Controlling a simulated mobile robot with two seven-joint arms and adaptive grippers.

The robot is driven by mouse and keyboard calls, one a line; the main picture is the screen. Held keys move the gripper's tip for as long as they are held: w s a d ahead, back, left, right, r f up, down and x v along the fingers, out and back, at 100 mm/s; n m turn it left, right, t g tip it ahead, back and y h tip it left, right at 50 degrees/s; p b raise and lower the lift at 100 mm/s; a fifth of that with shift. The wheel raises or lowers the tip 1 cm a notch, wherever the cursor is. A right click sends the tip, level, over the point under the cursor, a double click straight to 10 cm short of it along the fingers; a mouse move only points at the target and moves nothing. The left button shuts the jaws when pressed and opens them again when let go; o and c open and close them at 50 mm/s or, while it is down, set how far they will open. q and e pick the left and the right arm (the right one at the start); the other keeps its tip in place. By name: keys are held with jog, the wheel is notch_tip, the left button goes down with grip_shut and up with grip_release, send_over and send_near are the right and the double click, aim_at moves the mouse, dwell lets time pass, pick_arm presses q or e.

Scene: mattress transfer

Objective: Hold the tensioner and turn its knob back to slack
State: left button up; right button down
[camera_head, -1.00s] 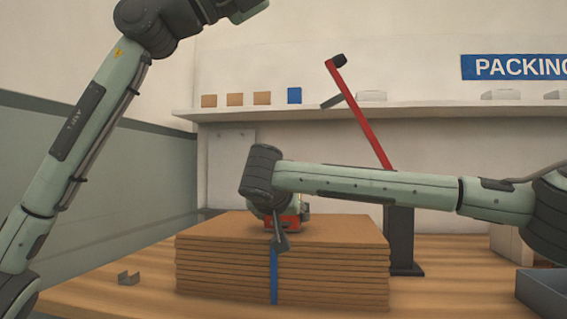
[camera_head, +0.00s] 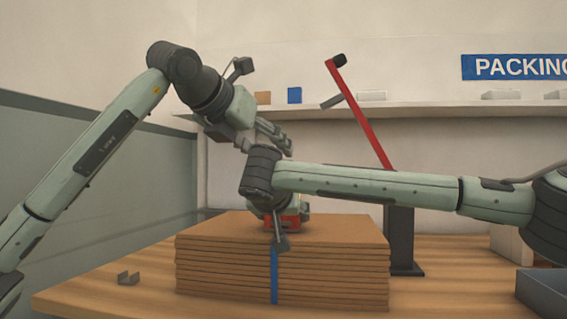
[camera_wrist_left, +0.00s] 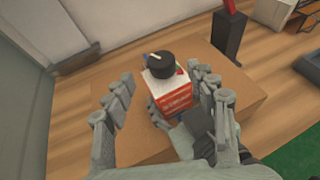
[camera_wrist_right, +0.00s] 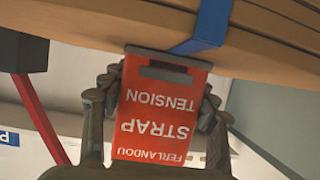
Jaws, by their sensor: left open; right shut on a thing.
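The tensioner is a red box lettered "STRAP TENSION" (camera_wrist_right: 160,115); in the head view its red body (camera_head: 290,221) stands on the stack, partly hidden by my right wrist. Its round black knob (camera_wrist_left: 154,65), with a pale pointer line, is on top. A blue strap (camera_head: 274,276) runs down the front of the stack. My right gripper (camera_wrist_right: 157,90) is shut on the tensioner, with fingers on both sides. My left gripper (camera_head: 273,138) is open and empty above the tensioner. In the left wrist view the knob appears between its spread fingers, apart from them.
A stack of brown cardboard sheets (camera_head: 340,262) rests on the wooden table (camera_head: 440,285). Behind it stand a dark post (camera_head: 402,240) and red lever (camera_head: 360,113).

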pick_arm(q)
jog(key=x, duration=0.7)
jog(key=shift+w+d, duration=0.15)
jog(key=shift+d, duration=0.05)
jog(key=shift+c, duration=0.6)
jog(key=c, duration=1)
jog(key=shift+c, duration=0.2)
jog(key=n+t+y, duration=0.1)
jog(key=n+y, duration=0.2)
jog(key=y, duration=0.1)
jog(key=shift+n, duration=0.3)
jog(key=shift+n+y, duration=1.6)
jog(key=shift+y, duration=0.2)
